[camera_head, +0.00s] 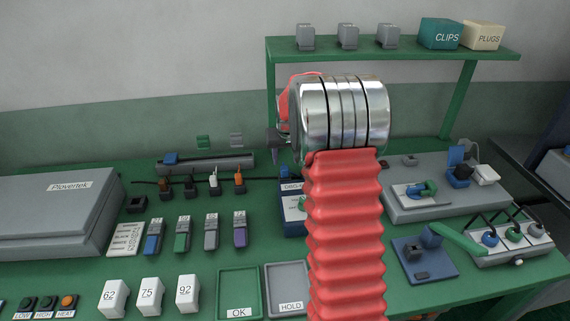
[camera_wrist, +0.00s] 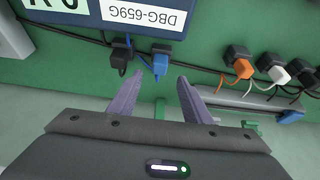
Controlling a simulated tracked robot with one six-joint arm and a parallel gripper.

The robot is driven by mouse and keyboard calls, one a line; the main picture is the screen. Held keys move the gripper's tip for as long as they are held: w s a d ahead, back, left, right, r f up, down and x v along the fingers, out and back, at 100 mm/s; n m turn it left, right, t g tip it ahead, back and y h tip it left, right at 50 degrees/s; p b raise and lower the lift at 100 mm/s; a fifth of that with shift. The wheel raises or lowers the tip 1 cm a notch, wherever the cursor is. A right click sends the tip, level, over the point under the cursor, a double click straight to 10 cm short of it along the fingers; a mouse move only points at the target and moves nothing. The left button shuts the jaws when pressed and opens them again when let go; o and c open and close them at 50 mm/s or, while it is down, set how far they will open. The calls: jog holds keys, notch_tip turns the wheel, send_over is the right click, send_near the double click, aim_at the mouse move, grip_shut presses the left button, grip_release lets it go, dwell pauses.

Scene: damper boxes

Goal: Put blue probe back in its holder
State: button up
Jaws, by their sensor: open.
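The blue probe (camera_wrist: 160,64), a small blue piece with a dark top and a thin blue cable, sits by the edge of the DBG-659G box (camera_wrist: 160,16). It also shows in the head view (camera_head: 284,171), partly hidden by my arm. My gripper (camera_wrist: 159,82) is open and empty, with its purple fingers pointing toward the blue probe, which lies just past the gap between the fingertips. A dark clip (camera_wrist: 122,58) stands beside the probe. Whether either one is the probe's holder I cannot tell. In the head view my gripper is mostly hidden behind my arm.
Dark clips with an orange probe (camera_wrist: 240,66), a white probe (camera_wrist: 273,68) and a black one stand along a cable. A grey bar (camera_head: 215,163) lies behind them. A green OK tray (camera_head: 238,291) and grey HOLD tray (camera_head: 287,289) are in front.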

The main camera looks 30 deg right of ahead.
jog(key=shift+v, duration=2.75)
jog(key=shift+s+f, duration=0.1)
jog(key=shift+g+y, duration=0.3)
jog(key=shift+g, duration=0.3)
jog(key=s+f, duration=0.1)
jog(key=s+a+f, duration=0.1)
jog(key=s, duration=0.1)
jog(key=shift+s+a+f, duration=0.2)
jog(key=shift+a+f, duration=0.2)
jog(key=s+a+r+n+t, duration=0.1)
jog(key=s+a+r, duration=0.3)
jog(key=s+a, duration=0.5)
jog(key=s+a+r+n+t+y, duration=0.1)
jog(key=s+a+r, duration=0.3)
jog(key=s+a, duration=0.5)
jog(key=s+a+r+n, duration=0.3)
jog(key=s+a+r, duration=0.1)
jog(key=s+a, duration=0.5)
jog(key=shift+s+a+r+t, duration=0.2)
jog(key=shift+s+a+t, duration=0.15)
jog(key=shift+s, duration=0.4)
